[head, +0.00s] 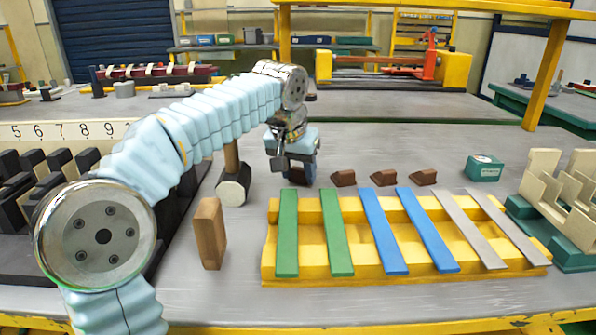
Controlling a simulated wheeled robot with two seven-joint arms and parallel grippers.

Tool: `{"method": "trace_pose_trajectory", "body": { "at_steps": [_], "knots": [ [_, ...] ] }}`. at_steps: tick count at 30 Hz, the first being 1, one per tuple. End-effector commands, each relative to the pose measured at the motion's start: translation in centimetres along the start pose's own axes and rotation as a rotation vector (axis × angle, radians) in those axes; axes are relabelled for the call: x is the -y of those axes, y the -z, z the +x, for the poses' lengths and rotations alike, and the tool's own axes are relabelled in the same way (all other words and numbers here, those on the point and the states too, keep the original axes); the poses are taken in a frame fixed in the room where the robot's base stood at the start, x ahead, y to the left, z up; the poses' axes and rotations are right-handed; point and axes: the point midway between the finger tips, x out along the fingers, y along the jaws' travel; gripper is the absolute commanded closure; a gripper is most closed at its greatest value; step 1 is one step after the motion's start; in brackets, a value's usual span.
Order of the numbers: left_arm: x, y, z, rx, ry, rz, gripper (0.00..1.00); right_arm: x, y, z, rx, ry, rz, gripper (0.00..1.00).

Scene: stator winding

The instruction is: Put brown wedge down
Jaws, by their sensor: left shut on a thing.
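Three brown wedges lie in a spaced row on the grey table behind the yellow rack: a left one (343,178), a middle one (384,177) and a right one (423,177). My left gripper (280,163) points down over the table, to the left of this row. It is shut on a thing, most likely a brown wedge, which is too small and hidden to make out. I cannot tell whether that thing touches the table. My right gripper is out of view.
The yellow rack (300,268) carries green, blue and grey strips. A wooden block (209,233) and a mallet (232,186) stand left of it. A small green box (485,168) and a cream fixture (560,195) are at the right. Black blocks fill the left side.

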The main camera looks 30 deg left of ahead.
Motion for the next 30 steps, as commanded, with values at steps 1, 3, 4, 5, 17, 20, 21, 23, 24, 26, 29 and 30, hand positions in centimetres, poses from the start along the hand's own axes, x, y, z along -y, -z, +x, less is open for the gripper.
{"method": "trace_pose_trajectory", "body": {
  "at_steps": [1,3,4,5,17,20,21,23,24,26,29,30],
  "knots": [
    [0.0,-0.1,0.3,0.0,0.0,0.0,0.83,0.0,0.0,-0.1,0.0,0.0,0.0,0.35],
    [0.0,-0.2,0.4,0.0,-0.001,0.0,0.83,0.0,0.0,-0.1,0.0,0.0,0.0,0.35],
    [0.0,-0.2,0.4,-0.001,-0.001,0.0,0.83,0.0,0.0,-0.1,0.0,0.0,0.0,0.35],
    [0.0,-0.2,0.4,-0.001,-0.001,0.0,0.83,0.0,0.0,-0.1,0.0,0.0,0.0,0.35],
    [0.0,-0.2,0.6,0.0,0.0,0.0,0.27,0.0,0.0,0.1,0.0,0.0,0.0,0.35],
    [0.0,-0.2,0.6,0.0,0.0,0.0,0.27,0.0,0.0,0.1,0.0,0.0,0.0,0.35],
    [0.0,-0.2,0.6,0.0,0.0,0.001,0.27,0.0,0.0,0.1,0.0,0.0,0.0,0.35],
    [0.0,-0.2,0.6,0.0,0.0,0.001,0.27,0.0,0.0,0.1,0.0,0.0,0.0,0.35],
    [0.0,-0.2,0.6,-0.001,0.0,0.001,0.27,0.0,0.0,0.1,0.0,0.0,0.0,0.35],
    [0.0,-0.1,0.3,-0.001,-0.001,0.001,0.27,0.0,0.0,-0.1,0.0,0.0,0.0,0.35],
    [0.0,-0.1,-0.5,-0.003,-0.001,0.001,0.27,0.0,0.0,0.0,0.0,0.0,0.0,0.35],
    [-0.1,-0.1,-1.1,-0.004,-0.001,0.001,0.27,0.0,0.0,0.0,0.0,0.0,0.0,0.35]
  ]
}}
